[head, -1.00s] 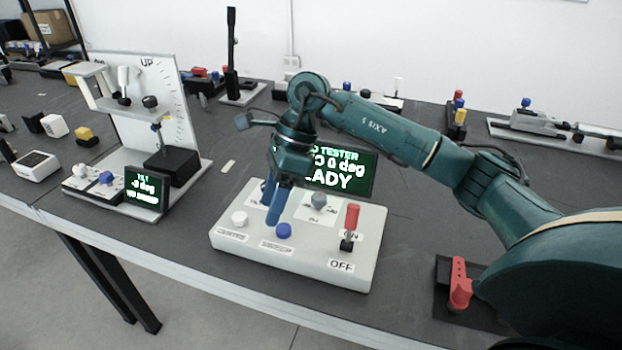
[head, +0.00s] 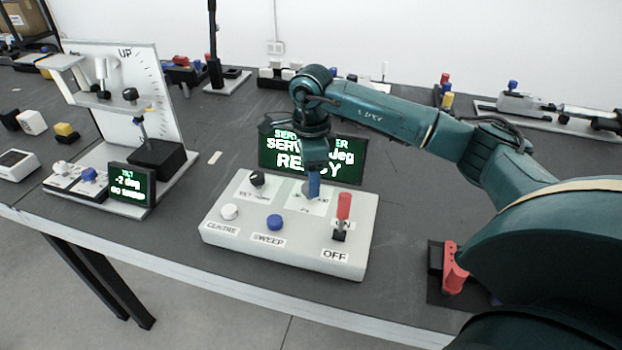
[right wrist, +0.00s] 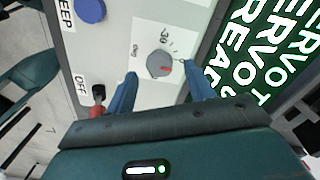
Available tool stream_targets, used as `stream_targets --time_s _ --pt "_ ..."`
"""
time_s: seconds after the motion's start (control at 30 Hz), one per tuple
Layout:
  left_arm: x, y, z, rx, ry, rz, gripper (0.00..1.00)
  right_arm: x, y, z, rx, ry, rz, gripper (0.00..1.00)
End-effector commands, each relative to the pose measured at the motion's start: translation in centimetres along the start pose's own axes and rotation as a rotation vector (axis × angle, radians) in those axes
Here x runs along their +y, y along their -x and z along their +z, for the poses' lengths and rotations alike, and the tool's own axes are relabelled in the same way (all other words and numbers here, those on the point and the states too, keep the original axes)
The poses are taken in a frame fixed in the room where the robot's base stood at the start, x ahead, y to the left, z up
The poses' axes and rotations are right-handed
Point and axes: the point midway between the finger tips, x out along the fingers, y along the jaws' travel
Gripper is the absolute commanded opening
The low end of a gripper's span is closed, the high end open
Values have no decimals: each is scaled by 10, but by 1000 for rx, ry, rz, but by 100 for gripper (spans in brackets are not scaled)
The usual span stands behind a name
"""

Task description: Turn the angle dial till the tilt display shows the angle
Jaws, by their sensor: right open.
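In the head view the dial (head: 306,188) is partly hidden by my gripper. My right gripper (right wrist: 159,70) is open, with its blue fingers on either side of the dial; I cannot tell whether they touch it. In the head view the right gripper (head: 314,188) points down over the control box (head: 215,218). The small tilt display (head: 131,185) at the left reads about -2 deg. My left gripper is out of view.
A black knob (head: 257,179), white button (head: 229,212), blue button (head: 275,222) and red-handled switch (head: 343,208) share the box. A tilt stand (head: 125,125) is at left.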

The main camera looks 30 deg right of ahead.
Motion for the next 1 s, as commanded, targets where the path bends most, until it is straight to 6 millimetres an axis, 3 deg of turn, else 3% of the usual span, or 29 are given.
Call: stream_targets --time_s 0.13,0.47,1.0 --pt "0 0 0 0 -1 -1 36 0 -13 0 0 0 0 54" --pt "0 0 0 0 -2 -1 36 0 -16 0 -1 0 -1 54" --pt "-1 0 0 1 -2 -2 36 0 -16 1 -1 0 -1 10"
